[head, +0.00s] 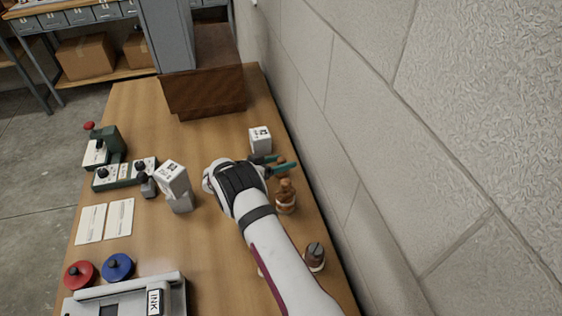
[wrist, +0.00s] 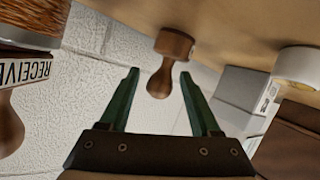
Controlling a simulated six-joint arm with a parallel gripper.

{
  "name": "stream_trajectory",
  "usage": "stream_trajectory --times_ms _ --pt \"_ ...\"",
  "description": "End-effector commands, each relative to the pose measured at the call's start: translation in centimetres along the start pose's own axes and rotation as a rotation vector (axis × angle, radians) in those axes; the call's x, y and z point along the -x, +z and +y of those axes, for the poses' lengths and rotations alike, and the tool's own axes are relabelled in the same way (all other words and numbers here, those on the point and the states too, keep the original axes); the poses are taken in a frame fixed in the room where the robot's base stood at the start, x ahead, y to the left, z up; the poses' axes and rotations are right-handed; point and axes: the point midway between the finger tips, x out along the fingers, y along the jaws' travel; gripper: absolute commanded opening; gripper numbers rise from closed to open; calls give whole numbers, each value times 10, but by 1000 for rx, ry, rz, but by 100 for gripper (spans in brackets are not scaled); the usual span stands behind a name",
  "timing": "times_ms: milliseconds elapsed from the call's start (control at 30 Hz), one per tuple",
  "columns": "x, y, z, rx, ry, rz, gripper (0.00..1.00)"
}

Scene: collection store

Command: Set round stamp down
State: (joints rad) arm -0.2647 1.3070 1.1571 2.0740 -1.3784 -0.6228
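A small wooden stamp (wrist: 174,44) with a rounded handle stands on the table, seen inverted in the wrist view. It looks like the round stamp, but its base shape is not clear. In the head view it is mostly hidden by my fingers. My gripper (head: 277,164) is open, its green fingers spread at the wall side of the table. In the wrist view the stamp's handle shows between or just beyond the fingertips (wrist: 158,76); contact cannot be told. A larger wooden stamp (head: 286,197) marked RECEIVE stands close by, at the left in the wrist view (wrist: 12,125).
A white box (head: 260,140) stands just beyond my gripper. A dark-topped jar or stamp (head: 314,257) is nearer, by the wall. Stacked white boxes (head: 173,180) stand left, with cards (head: 118,218) and red and blue discs (head: 118,267). A wooden box (head: 210,92) is behind.

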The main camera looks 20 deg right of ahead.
Motion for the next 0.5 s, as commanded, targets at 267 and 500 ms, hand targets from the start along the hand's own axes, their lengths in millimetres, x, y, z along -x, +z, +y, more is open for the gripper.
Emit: stream_trajectory --times_ms 267,500 --pt "1 -2 0 -1 0 0 65" --pt "56 -4 -1 2 -5 2 65"
